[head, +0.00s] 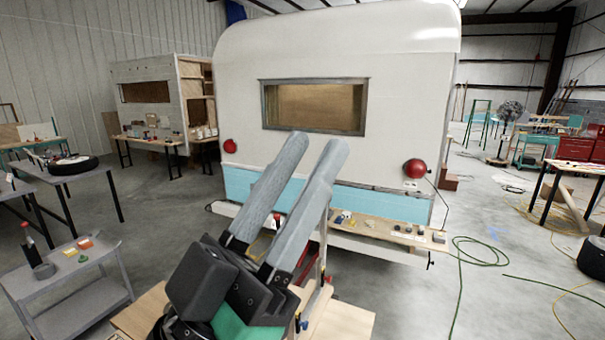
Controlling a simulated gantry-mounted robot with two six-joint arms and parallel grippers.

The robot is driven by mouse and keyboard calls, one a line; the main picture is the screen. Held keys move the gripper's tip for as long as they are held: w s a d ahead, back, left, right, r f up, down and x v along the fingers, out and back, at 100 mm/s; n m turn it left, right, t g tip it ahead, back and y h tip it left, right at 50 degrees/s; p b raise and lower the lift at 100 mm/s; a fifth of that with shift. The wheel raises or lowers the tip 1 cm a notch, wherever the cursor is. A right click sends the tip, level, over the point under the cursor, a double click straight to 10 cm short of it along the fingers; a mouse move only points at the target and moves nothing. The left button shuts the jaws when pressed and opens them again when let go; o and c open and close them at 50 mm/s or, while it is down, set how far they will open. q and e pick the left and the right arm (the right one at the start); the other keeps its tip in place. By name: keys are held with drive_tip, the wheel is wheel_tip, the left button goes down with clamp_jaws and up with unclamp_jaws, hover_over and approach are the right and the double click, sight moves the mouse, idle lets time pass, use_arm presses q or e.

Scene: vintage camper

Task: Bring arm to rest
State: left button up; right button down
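My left gripper (319,148) rises from the bottom centre of the head view, with its two long grey fingers pointing up and slightly right. The fingers are apart and nothing shows between them; the camper is visible through the gap. The dark gripper body covers part of a wooden surface (340,318) below it. My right gripper is not in view.
A white and blue camper (400,100) stands behind the gripper, with a narrow wooden shelf (375,228) of small items at its rear. A grey cart (30,285) with small objects stands at lower left. Cables (480,250) lie on open floor at right.

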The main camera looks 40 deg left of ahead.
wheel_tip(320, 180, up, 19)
drive_tip(key=p, duration=1.9)
